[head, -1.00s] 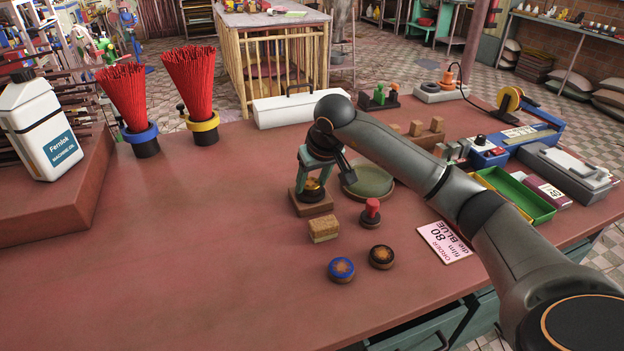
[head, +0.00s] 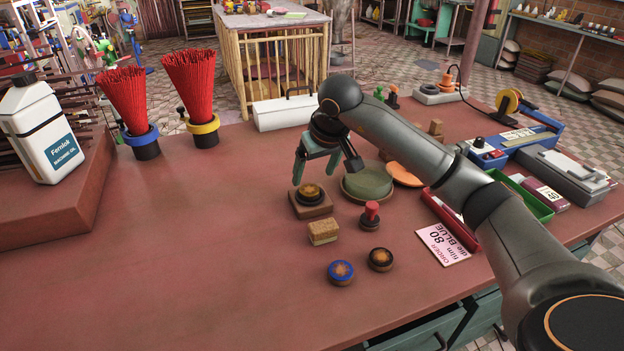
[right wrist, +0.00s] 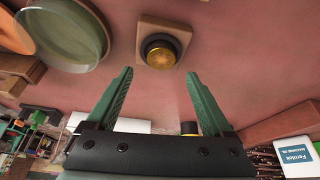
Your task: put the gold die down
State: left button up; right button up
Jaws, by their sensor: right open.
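The gold die (head: 310,191) rests on a square wooden block (head: 311,211) near the middle of the bench. In the right wrist view the die (right wrist: 162,52) shows its gold face inside a dark ring, on the block (right wrist: 152,24). My right gripper (head: 328,172) is open and empty, its green fingers apart and clear of the die, a little above and behind it. In the wrist view the open fingertips (right wrist: 159,73) have bare bench between them. My left gripper is not in view.
A blue-rimmed die (head: 341,271) and a black-rimmed die (head: 381,258) lie in front. A brown block (head: 323,232), red-handled stamp (head: 370,214), round green dish (head: 368,184) and order card (head: 443,243) are nearby. The bench's left middle is clear.

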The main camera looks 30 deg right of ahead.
jog(key=v, duration=0.8)
jog(key=shift+r, duration=0.2)
